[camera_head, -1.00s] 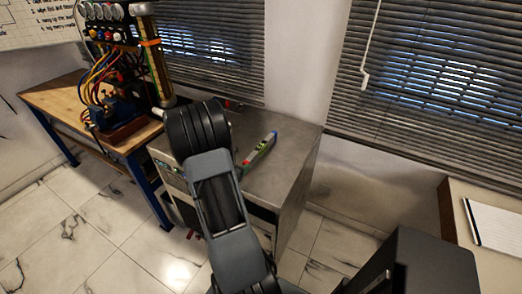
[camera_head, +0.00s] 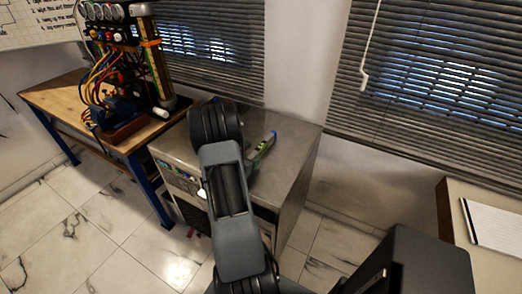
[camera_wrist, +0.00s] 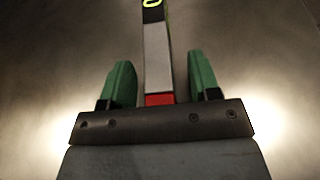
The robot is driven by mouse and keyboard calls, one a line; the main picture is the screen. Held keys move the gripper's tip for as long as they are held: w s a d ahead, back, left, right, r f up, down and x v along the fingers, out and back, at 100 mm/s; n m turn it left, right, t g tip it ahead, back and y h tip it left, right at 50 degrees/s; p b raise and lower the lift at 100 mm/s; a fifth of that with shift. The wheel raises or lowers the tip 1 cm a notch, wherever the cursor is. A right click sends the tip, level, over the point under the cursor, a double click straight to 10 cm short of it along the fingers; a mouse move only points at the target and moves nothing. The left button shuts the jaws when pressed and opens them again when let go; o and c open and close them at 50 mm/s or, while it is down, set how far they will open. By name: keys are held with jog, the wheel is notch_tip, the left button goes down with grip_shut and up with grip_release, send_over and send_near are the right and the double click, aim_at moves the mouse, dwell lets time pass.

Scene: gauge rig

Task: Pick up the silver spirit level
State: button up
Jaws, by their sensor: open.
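The silver spirit level (camera_head: 263,148) lies on the metal cabinet top (camera_head: 295,150), partly hidden behind my arm in the head view. In the wrist view the level (camera_wrist: 157,55) runs away from my gripper, with a silver body, a red end nearest me and a black part with a yellow-green vial at the far side. My gripper (camera_wrist: 161,80) is open, with one green finger on each side of the level's near end and a gap on both sides. Whether the fingers are down at the level's height is hard to tell.
A wooden bench (camera_head: 58,98) with a gauge rig (camera_head: 118,60) and coloured hoses stands left of the cabinet. Window blinds (camera_head: 430,80) are behind. A table with a paper pad (camera_head: 490,222) is at the right. The cabinet top right of the level is clear.

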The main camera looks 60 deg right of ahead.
jog(key=shift+c, duration=0.3)
grip_shut()
jog(key=shift+r, duration=0.15)
